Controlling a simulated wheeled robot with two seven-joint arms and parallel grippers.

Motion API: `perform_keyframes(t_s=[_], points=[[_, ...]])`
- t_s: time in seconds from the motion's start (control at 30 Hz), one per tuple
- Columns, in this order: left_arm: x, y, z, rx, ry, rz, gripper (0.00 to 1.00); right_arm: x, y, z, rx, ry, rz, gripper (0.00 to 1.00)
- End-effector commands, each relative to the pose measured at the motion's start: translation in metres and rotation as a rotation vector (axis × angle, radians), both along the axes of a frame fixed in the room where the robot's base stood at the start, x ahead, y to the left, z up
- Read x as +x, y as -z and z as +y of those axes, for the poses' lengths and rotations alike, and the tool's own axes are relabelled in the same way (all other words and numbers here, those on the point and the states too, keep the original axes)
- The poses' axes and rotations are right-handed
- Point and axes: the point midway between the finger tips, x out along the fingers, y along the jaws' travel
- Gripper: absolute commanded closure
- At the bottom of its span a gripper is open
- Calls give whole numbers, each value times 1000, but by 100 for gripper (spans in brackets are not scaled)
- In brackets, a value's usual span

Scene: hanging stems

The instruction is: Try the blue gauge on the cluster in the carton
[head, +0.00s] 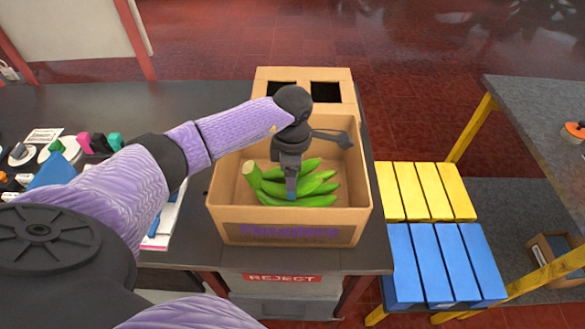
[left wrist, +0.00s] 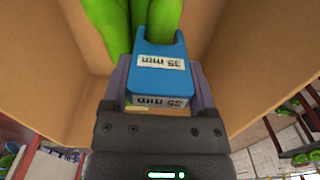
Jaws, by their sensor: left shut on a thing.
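The carton (head: 290,228) stands open on the dark table with a cluster of green bananas (head: 312,188) inside. My left gripper (head: 291,184) reaches down into the carton over the cluster. It is shut on the blue gauge (head: 291,195), of which only a little shows in the head view. In the left wrist view, the left gripper (left wrist: 160,88) holds the forked blue gauge (left wrist: 160,82), labelled 35 mm, between its fingers. The gauge's prongs point at green bananas (left wrist: 157,18), which show at its notch. My right gripper is out of view.
The carton walls (left wrist: 258,60) are close around the gripper. A flap panel with two dark openings (head: 325,92) is behind. Yellow (head: 427,190) and blue slats (head: 440,262) lie to the right. Several small coloured items (head: 85,142) crowd the table's left. A REJECT bin (head: 283,278) is below the front edge.

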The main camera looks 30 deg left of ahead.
Motion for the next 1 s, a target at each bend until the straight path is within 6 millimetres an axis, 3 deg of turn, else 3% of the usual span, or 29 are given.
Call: perform_keyframes(t_s=[1.0], points=[[0, 6, 0, 0, 0, 0, 77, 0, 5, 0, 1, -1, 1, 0]])
